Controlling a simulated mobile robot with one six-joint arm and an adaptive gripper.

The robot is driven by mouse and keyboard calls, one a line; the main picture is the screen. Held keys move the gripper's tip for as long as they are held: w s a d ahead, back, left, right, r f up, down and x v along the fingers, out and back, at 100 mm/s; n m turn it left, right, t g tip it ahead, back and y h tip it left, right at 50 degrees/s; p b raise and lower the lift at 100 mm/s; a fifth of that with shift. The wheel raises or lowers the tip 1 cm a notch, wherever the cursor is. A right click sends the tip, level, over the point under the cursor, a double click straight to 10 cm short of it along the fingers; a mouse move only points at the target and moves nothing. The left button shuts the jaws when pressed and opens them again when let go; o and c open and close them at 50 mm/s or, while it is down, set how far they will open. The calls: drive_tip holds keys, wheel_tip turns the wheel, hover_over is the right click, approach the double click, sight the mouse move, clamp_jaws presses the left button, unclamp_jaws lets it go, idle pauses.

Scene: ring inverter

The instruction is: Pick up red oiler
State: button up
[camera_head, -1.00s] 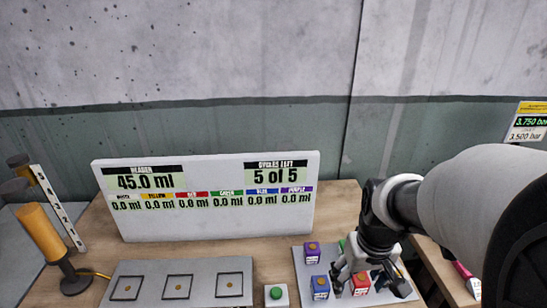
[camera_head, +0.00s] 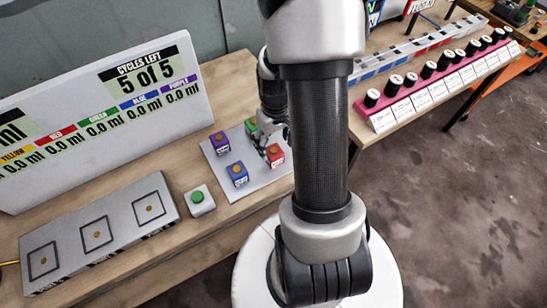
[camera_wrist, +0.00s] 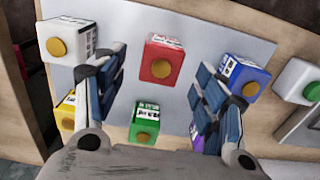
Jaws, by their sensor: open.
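The red oiler (camera_head: 275,155) is a small red cube-shaped block with an orange round top, standing on a grey plate (camera_head: 259,188) on the wooden table. In the wrist view, the red oiler (camera_wrist: 160,68) is at upper centre, with a printed label on its far side. My gripper (camera_wrist: 161,72) is open, one finger to the left of the red oiler and one to the right. I see no contact. In the head view, my gripper (camera_head: 267,139) is close by the red oiler and partly hidden behind my arm.
A green oiler (camera_wrist: 145,125) is close below the red one in the wrist view. Blue (camera_wrist: 243,75), white (camera_wrist: 68,40), yellow (camera_wrist: 67,111) and purple (camera_wrist: 231,155) oilers stand around. A green button (camera_head: 198,197) and display board (camera_head: 105,115) are left of the plate.

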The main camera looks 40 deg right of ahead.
sight(274, 151)
wheel_tip(274, 151, down, 7)
drive_tip(key=b, duration=0.2)
drive_tip(key=shift+w+r+b, duration=0.15)
drive_tip(key=shift+r+b, duration=0.05)
drive_tip(key=shift+b, duration=0.1)
drive_tip(key=shift+a+r, duration=0.1)
drive_tip(key=c, duration=1.2)
